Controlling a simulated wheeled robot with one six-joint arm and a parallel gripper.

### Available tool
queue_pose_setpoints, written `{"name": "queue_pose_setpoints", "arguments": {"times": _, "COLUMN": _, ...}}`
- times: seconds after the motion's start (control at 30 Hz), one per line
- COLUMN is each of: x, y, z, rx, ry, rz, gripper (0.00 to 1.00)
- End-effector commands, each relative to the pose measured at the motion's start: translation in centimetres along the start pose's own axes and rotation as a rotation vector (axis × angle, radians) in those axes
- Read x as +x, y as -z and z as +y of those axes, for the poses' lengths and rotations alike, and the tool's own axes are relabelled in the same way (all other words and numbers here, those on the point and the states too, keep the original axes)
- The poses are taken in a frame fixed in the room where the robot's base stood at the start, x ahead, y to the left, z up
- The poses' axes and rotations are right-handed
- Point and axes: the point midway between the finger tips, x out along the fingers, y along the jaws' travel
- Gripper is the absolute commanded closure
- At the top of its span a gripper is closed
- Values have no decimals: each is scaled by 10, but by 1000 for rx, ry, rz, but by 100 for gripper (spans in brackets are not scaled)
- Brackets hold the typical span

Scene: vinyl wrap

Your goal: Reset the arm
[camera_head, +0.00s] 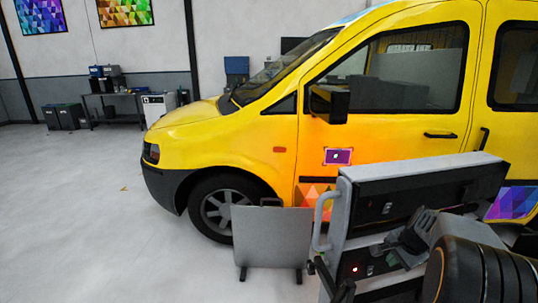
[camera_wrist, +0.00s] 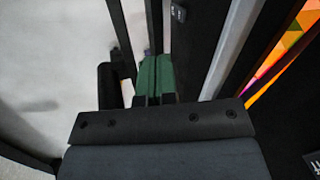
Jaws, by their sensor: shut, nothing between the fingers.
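My gripper (camera_wrist: 154,101) shows in the wrist view beyond a dark bolted plate. In the head view, my arm is folded low at the bottom right, in front of the yellow van. The fingertips cannot be made out clearly there.
The yellow van (camera_head: 385,140) fills the right and middle, with a small purple patch (camera_head: 338,156) on its door. A grey panel (camera_head: 270,238) stands before its front wheel. A workbench (camera_head: 112,98) is at the back left. The left floor is mostly clear.

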Motion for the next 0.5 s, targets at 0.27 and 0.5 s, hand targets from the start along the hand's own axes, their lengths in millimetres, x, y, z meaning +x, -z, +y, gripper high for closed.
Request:
{"name": "queue_pose_setpoints", "arguments": {"times": 0.27, "x": -72, "y": -116, "z": 20, "rx": -632, "ry": -137, "rz": -65, "gripper": 100}}
{"name": "queue_pose_setpoints", "arguments": {"times": 0.5, "x": -158, "y": -210, "z": 22, "rx": -1103, "ry": -142, "rz": -37, "gripper": 100}}
